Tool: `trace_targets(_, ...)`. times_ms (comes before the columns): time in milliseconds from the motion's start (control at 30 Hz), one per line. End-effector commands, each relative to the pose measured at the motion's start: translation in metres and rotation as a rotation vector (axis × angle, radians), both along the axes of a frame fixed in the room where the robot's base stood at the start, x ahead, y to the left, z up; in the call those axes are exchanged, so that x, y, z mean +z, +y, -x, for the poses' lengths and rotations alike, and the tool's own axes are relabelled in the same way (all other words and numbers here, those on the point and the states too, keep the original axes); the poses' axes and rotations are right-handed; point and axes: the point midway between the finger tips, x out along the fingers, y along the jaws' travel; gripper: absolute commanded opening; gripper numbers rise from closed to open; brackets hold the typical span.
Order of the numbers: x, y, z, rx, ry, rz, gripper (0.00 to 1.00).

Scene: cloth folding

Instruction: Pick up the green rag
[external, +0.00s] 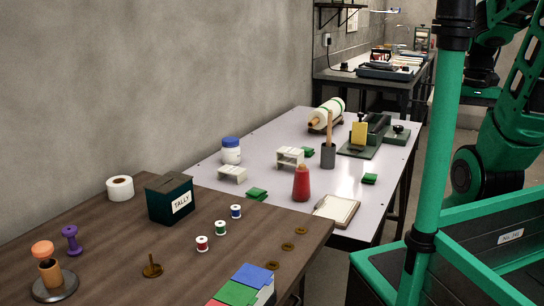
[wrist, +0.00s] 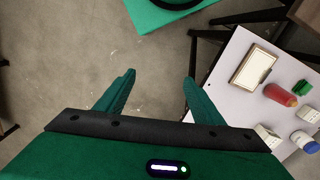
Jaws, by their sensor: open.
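Several small green folded cloths lie on the pale table in the external view: one at the near edge (external: 257,194), one right of the red bottle (external: 369,179), and one behind the white rack (external: 308,152). I cannot tell which is the green rag. A green piece (wrist: 302,87) also shows at the right in the wrist view, beside the red bottle. My gripper (wrist: 159,78) is open and empty over the grey floor, to the left of the table and apart from the cloths. It is not visible in the external view.
The pale table (external: 205,172) holds a red bottle (external: 301,184), a framed pad (external: 337,209), white racks (external: 290,157), a blue-lidded jar (external: 231,150) and a pencil cup (external: 328,155). A brown table (external: 110,235) adjoins it, with a tally box (external: 170,198) and spools.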

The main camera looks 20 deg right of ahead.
Motion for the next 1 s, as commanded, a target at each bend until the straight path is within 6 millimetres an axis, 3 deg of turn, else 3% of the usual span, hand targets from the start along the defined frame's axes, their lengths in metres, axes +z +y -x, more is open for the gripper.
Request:
trace_targets(733, 0.0, 0.0, 0.0, 0.0, 0.0, 0.0, 0.59)
trace_targets(800, 0.006, -0.001, 0.008, -0.002, -0.013, 0.004, 0.59)
trace_targets(867, 0.007, -0.002, 0.001, -0.007, -0.011, 0.009, 0.59)
trace_targets(1000, 0.009, -0.007, -0.037, -0.029, 0.001, 0.036, 0.59)
